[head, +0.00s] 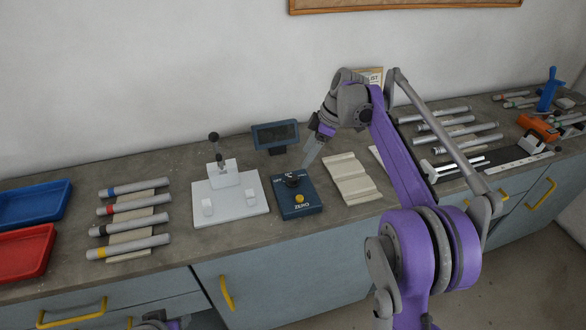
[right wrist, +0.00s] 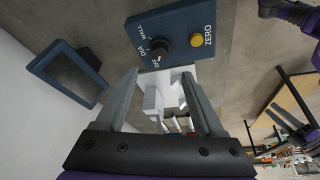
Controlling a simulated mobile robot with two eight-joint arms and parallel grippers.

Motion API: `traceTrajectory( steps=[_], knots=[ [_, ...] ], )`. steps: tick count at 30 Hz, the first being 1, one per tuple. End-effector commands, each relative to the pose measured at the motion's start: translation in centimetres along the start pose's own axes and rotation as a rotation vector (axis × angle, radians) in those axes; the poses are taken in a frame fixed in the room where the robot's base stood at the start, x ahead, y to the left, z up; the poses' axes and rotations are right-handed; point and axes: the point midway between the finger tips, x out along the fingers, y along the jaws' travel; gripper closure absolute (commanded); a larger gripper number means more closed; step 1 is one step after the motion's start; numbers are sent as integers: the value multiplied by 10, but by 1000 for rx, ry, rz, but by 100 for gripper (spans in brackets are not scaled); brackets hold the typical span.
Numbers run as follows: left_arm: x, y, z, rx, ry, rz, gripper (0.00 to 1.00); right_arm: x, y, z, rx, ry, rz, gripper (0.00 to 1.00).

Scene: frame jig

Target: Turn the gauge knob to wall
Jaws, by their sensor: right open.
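The gauge box (head: 286,207) is a dark blue block on the bench. Its black knob (head: 292,180) sits on top, behind a yellow ZERO button (head: 300,199). In the right wrist view the knob (right wrist: 160,48) has WALL, DIA and OFF labels beside it; I cannot tell surely which label it points to. My right gripper (head: 309,158) is just above and behind the knob, pointing down. In the right wrist view its fingers (right wrist: 160,74) are apart with nothing between them, and the knob lies beyond the tips. My left gripper's fingers do not show.
A display (head: 276,135) stands behind the gauge box. A white fixture (head: 230,205) is at its left and a cream grooved block (head: 352,180) at its right. Several marked tubes (head: 134,206) lie farther left, near blue (head: 35,203) and red (head: 22,252) trays.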

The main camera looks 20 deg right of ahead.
Motion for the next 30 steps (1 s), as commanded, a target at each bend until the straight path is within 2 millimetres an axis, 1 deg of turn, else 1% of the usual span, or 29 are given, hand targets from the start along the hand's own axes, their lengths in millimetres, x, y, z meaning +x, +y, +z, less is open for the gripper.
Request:
traceTrajectory(
  steps=[1, 9, 12, 15, 20, 27, 29, 30],
  knots=[
    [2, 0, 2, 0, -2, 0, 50, 10, 0, 0, -1, -1, -1, 30],
    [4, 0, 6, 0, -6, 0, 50, 62, -1, 0, 0, -1, -1, 30],
    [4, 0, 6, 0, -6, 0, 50, 77, 0, 0, 0, -1, 0, 30],
    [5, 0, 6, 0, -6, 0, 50, 87, 0, 0, 0, -1, 1, 30],
    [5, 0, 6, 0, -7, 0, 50, 95, 0, 0, 2, -1, 1, 30],
    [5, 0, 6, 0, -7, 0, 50, 95, 0, 0, 2, -1, 1, 30],
    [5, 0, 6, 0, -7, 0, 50, 95, 0, 0, 2, -1, 1, 39],
    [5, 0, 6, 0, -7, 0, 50, 95, 0, 0, 2, -1, 1, 46]
  ],
)
